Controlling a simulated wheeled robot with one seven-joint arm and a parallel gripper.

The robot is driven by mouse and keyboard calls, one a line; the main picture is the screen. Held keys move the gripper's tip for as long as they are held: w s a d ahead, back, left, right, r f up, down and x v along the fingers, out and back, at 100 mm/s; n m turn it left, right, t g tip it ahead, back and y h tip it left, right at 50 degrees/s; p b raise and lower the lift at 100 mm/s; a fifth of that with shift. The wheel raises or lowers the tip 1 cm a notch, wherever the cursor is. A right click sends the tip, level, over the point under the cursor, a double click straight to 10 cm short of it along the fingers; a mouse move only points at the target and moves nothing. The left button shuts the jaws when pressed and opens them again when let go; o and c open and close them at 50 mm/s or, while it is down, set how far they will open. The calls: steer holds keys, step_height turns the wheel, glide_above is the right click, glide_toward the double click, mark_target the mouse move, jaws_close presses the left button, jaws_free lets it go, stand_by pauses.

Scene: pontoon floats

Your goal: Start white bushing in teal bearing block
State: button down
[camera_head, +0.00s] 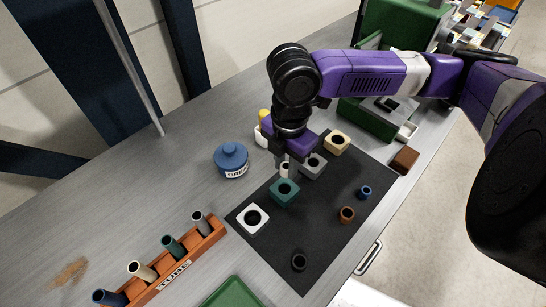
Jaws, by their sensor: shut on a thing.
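My gripper (287,163) points down over the back part of the black mat (322,238). It is shut on the white bushing (284,171), a small pale cylinder partly hidden by the fingers. The teal bearing block (283,197) sits on the mat just in front of and below the bushing in the picture, its dark bore facing up and clear. The bushing appears apart from the bore, up-picture of it; its exact height cannot be told.
White (253,228), grey (316,172) and beige (338,149) blocks flank the teal one. Blue (365,192), orange-brown (346,215) and black (299,262) bushings stand on the mat. A blue grease pot (231,160), an orange tube rack (182,271) and a green tray (236,293) lie around it.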

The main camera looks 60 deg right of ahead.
steer(key=shift+f, duration=0.15)
stand_by(0.3)
steer(key=b, duration=0.5)
glide_above(285, 190)
steer(key=shift+f, duration=2.8)
steer(key=shift+f+b, duration=0.6)
steer(key=shift+f, duration=0.3)
steer(key=c, duration=1.1)
jaws_free()
steer(key=shift+r, duration=0.15)
step_height(285, 190, up, 8)
steer(key=shift+f, duration=0.2)
